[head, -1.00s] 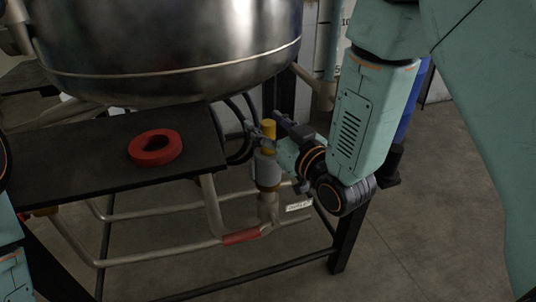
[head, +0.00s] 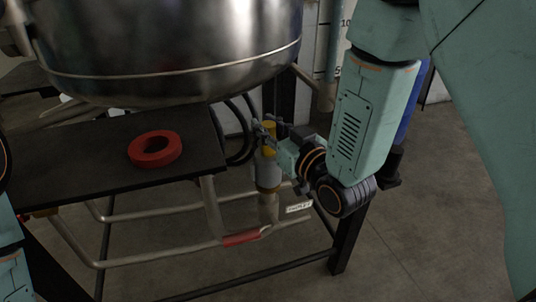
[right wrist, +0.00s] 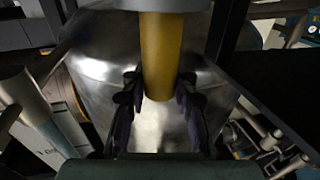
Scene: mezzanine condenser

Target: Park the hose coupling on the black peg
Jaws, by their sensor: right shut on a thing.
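The hose coupling shows a yellow upper sleeve (head: 268,150) above a grey body (head: 268,174), upright on a pale pipe at the right end of the dark table. My right gripper (head: 267,127) comes in from the right and is shut on the yellow sleeve, its fingers hiding part of it. In the right wrist view, the yellow sleeve (right wrist: 161,50) sits between the two dark fingers (right wrist: 158,92). I cannot make out the black peg for certain. My left gripper is not in view; only parts of my left arm show at the left edge.
A red ring (head: 155,148) lies on the dark tabletop (head: 100,140). A large steel vessel (head: 165,45) hangs close above. Black hoses (head: 238,145) loop behind the coupling. Pale pipes with a red band (head: 243,239) run below, near a dark table leg (head: 345,240). Floor at right is clear.

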